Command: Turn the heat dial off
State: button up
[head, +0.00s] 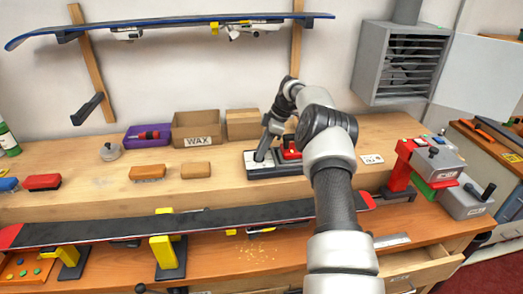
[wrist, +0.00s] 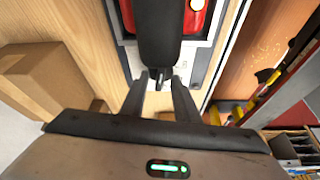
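A red iron (head: 291,148) with a black handle sits on a grey and white base (head: 252,168) at the middle of the bench. In the wrist view the iron's red body (wrist: 195,18) flanks the black handle (wrist: 165,32), and a small light glows on it. My gripper (wrist: 160,80) is at the near end of this handle. Its two fingers are apart, with a small dark part between or just beyond the tips. I cannot tell whether they touch it. The heat dial is not clearly made out; my gripper and the handle may hide it.
A wax box (head: 197,129), a plain carton (head: 242,124) and a purple tray (head: 147,137) stand behind left. A long dark board (head: 150,226) lies along the front. Red and grey clamps (head: 437,165) stand at right. My arm blocks part of the middle.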

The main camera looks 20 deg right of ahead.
jog(key=v, duration=0.7)
jog(key=shift+r, duration=0.2)
dwell(0.4)
